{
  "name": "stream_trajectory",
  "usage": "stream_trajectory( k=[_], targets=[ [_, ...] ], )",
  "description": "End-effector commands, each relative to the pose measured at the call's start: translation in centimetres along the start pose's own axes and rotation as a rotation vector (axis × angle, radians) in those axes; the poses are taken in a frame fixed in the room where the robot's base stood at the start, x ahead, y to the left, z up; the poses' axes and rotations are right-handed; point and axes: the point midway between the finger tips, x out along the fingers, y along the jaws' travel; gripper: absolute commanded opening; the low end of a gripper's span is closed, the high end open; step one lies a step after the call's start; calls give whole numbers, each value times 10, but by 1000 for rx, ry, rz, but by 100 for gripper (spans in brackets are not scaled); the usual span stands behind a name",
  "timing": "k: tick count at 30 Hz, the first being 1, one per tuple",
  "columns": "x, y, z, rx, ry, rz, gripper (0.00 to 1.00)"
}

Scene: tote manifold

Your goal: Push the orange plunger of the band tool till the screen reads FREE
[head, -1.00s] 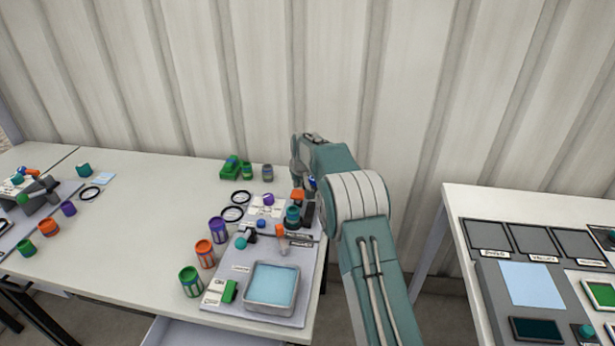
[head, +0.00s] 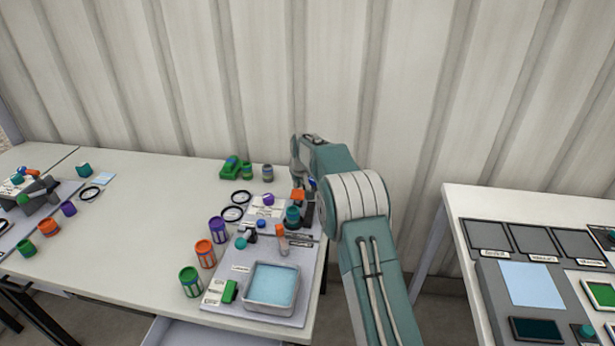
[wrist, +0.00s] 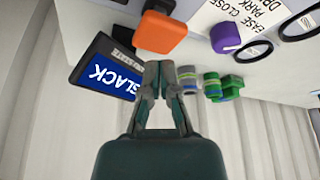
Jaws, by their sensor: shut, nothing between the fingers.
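The orange plunger (wrist: 163,32) is a square block with rounded edges in the wrist view; it shows small in the head view (head: 297,195). My gripper (wrist: 159,66) is shut and empty, its fingertips together close beside the plunger's near edge. I cannot tell whether they touch it. Left of the fingertips, a dark screen (wrist: 106,76) shows white letters on blue, upside down, that read SLACK. In the head view my gripper (head: 298,183) is at the right end of the table, partly hidden by my own arm.
A purple knob (wrist: 225,37) and a label card (wrist: 240,12) lie right of the plunger. Green and grey pieces (wrist: 212,86) stand beyond. On the table, several cans, black rings (head: 233,213) and a blue-filled tray (head: 247,291) stand nearby. A second table (head: 465,205) is at the right.

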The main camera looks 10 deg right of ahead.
Motion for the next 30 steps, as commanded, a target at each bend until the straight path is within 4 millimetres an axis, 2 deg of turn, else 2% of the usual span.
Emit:
stream_trajectory(
  k=[13, 30],
  targets=[
    [1, 0, 1, 0, -1, 0, 0],
    [19, 0, 8, 0, -1, 0, 0]
  ],
)
